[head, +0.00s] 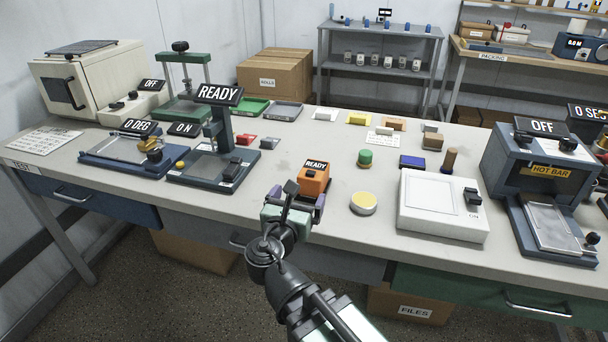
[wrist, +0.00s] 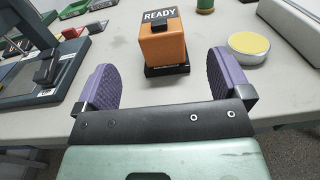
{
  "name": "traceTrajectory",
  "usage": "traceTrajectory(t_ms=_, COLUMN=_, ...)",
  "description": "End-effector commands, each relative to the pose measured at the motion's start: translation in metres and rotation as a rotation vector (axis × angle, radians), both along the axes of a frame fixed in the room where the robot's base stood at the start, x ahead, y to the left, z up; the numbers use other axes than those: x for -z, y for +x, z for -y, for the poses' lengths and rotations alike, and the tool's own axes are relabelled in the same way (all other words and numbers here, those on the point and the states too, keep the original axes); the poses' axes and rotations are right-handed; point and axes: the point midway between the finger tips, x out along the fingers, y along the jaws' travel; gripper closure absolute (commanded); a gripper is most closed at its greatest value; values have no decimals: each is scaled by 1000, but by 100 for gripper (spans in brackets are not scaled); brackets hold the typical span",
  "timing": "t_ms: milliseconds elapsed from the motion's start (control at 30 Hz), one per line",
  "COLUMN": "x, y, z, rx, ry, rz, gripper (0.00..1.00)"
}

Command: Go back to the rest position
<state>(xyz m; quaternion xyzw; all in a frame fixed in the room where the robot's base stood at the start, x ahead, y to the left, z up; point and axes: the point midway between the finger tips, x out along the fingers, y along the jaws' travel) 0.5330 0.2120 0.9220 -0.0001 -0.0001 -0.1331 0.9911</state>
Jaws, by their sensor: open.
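My gripper (head: 297,208) is at the front edge of the bench, close to an orange device (head: 314,180) labelled READY. In the wrist view, my gripper's purple fingers (wrist: 166,90) are spread wide with nothing between them. The orange device (wrist: 164,47) stands upright on its black base beyond the fingertips, roughly centred between them. In the head view my gripper hides part of the device's lower front.
A round yellow-topped tin (head: 363,203) and a white instrument (head: 443,205) stand to the right. A READY press (head: 212,160) stands to the left. A grey HOT BAR unit (head: 538,165) is at far right.

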Motion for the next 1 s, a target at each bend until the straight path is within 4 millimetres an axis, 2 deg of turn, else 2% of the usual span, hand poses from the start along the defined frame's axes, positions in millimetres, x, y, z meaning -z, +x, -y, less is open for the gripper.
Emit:
traceTrajectory(t_ms=133, x=-9, y=3, z=8, rx=25, ry=49, rz=-11, gripper=4)
traceTrajectory(t_ms=167, x=-15, y=4, z=16, rx=47, ry=92, rz=-18, gripper=4)
traceTrajectory(t_ms=233, x=-34, y=10, z=44, rx=141, ry=260, rz=-46, gripper=4)
traceTrajectory(t_ms=333, x=-65, y=12, z=101, rx=381, ry=642, rz=-78, gripper=4)
traceTrajectory(t_ms=400, x=-84, y=4, z=141, rx=610, ry=950, rz=-74, gripper=4)
traceTrajectory(t_ms=500, x=-108, y=-16, z=183, rx=975, ry=1359, rz=-21, gripper=4)
traceTrajectory(t_ms=567, x=-126, y=-30, z=200, rx=1213, ry=1575, rz=33, gripper=4)
traceTrajectory(t_ms=600, x=-138, y=-40, z=207, rx=1370, ry=1699, rz=74, gripper=4)
traceTrajectory(t_ms=700, x=-165, y=-60, z=215, rx=1724, ry=1924, rz=177, gripper=4)
traceTrajectory(t_ms=800, x=-180, y=-71, z=215, rx=1966, ry=2035, rz=250, gripper=4)
traceTrajectory(t_ms=900, x=-182, y=-75, z=214, rx=2074, ry=2073, rz=280, gripper=4)
traceTrajectory(t_ms=1000, x=-177, y=-76, z=213, rx=2090, ry=2079, rz=286, gripper=4)
